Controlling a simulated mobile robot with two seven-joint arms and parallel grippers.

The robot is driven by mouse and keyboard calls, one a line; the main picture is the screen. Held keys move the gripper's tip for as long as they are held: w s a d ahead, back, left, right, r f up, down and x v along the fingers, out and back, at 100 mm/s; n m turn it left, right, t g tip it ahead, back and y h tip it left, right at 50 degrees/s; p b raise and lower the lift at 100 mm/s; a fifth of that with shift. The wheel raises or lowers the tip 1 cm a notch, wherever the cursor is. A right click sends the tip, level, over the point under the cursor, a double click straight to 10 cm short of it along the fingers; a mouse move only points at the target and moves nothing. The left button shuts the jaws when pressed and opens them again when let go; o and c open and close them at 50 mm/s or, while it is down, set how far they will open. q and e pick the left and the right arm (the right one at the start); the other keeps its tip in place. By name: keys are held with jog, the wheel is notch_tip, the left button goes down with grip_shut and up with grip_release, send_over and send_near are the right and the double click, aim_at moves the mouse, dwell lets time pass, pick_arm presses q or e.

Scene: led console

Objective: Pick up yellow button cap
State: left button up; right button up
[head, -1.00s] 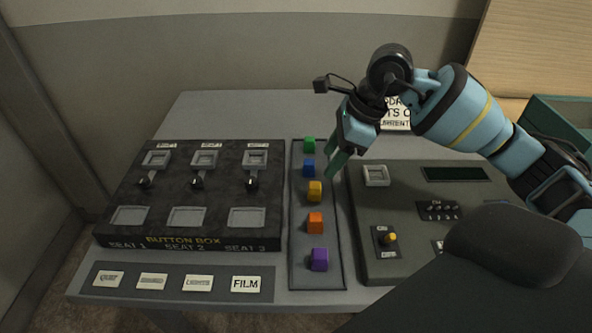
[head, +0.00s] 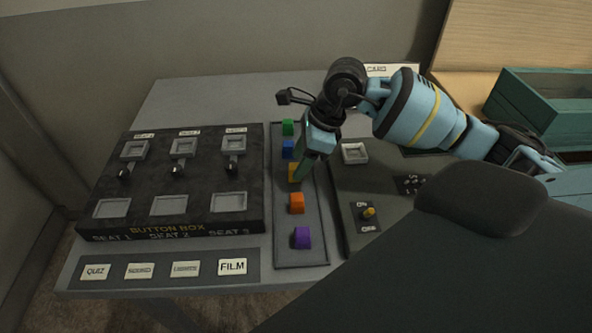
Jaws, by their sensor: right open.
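The yellow button cap (head: 293,172) lies in the grey tray (head: 314,250), third in a row of coloured caps. It is partly hidden behind my right gripper (head: 303,172). My left gripper is not in view.
The black button box (head: 180,185) stands left of the tray, with a row of label tiles (head: 185,269) before it. A grey console with a yellow-tipped switch (head: 369,212) stands close on the right. A green crate (head: 545,105) is at the back right.

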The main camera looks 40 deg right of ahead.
jog(key=shift+x, duration=0.9)
jog(key=shift+r, duration=0.1)
jog(key=shift+c, duration=0.2)
jog(key=c, duration=1)
jog(key=shift+c, duration=0.2)
notch_tip(320, 180, up, 10)
jog(key=shift+w, duration=0.1)
